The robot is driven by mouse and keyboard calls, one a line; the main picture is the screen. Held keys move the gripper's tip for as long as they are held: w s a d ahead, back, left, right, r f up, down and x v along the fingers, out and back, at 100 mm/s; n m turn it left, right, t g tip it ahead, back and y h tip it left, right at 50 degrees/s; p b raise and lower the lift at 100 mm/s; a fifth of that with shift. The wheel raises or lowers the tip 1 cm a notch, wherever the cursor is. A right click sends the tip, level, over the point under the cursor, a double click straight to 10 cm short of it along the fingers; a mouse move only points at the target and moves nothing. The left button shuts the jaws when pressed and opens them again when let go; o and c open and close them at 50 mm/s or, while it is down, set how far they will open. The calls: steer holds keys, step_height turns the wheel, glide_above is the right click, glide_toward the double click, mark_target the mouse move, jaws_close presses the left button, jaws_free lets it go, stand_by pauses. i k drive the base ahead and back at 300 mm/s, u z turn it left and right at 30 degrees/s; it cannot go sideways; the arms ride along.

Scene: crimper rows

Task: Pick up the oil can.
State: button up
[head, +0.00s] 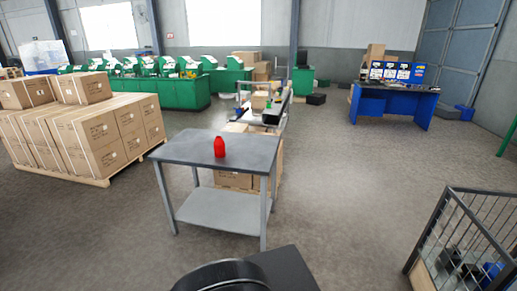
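A small red bottle-shaped can (219,147), which looks like the oil can, stands upright on a grey metal table (183,150). It is near the middle of the tabletop, with clear surface around it. The table has a lower shelf (222,209) that looks empty. A dark rounded part at the bottom of the head view seems to be my own body. My gripper does not show in this view.
Cartons (100,135) are stacked on a pallet left of the table, and more cartons (233,180) stand right behind it. A metal railing (455,235) is at the lower right. Open floor lies right of the table, before a blue workbench (392,103).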

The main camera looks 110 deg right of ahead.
mark_target(219, 143)
steer(key=z, duration=3.1)
steer(key=i, duration=2.25)
steer(key=u, duration=0.75)
steer(key=i, duration=0.5)
steer(key=u, duration=0.15)
